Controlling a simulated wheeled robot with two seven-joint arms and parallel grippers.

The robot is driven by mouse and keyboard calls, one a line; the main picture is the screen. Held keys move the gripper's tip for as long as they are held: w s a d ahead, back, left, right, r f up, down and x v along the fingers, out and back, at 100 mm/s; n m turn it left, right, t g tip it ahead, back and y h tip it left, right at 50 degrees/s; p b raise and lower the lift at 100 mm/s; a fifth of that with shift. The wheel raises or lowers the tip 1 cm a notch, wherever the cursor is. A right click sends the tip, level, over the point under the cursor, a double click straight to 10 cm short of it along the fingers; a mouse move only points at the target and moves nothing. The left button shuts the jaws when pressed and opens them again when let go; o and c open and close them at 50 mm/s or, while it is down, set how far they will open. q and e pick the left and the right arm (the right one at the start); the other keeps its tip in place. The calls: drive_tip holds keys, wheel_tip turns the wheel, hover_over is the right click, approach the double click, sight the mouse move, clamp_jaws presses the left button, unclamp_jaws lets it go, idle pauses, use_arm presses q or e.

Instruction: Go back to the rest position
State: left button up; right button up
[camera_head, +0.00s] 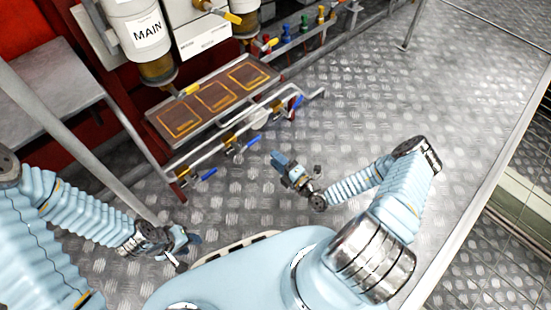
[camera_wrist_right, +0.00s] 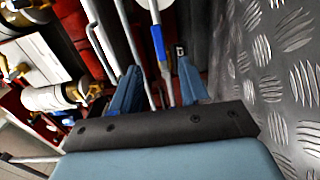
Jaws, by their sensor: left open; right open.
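My left gripper (camera_head: 186,243) is at the lower left of the head view, low over the metal floor beside my base. It is open, and I see nothing between its fingers. My right gripper (camera_head: 281,162) is near the middle of the head view, over the floor to the right of the pipework. In the right wrist view its two blue fingers (camera_wrist_right: 155,90) stand apart with no object held between them. A blue-handled pipe shows beyond the gap between the fingers.
A brown tray with yellow outlines (camera_head: 151,121) sits by pipes with blue-handled valves (camera_head: 208,173). A white canister marked MAIN (camera_head: 140,36) hangs above. A grey table (camera_head: 45,110) stands at left. The chequered metal floor (camera_head: 400,100) is clear at upper right.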

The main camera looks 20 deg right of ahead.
drive_tip(key=s+a+r+n+g+y+p, duration=0.25)
drive_tip(key=s+a+n+g+y, duration=0.3)
drive_tip(key=a+n, duration=0.3)
drive_tip(key=s+a+r+n+g+y+p, duration=0.1)
drive_tip(key=s+a+r+n+g+y, duration=0.3)
drive_tip(key=s+a+n+g, duration=0.35)
drive_tip(key=s+n+g+h+p, duration=0.4)
drive_tip(key=s+n+g+h, duration=0.4)
drive_tip(key=n, duration=0.9)
drive_tip(key=w+d+r+n+t+h+p, duration=0.2)
drive_tip(key=w+d+r+n+t+h, duration=0.1)
drive_tip(key=n, duration=1.2)
wheel_tip(320, 180, up, 2)
drive_tip(key=shift+w+d+r+t, duration=0.15)
drive_tip(key=shift+w+d+t, duration=0.3)
drive_tip(key=shift+d+t, duration=0.4)
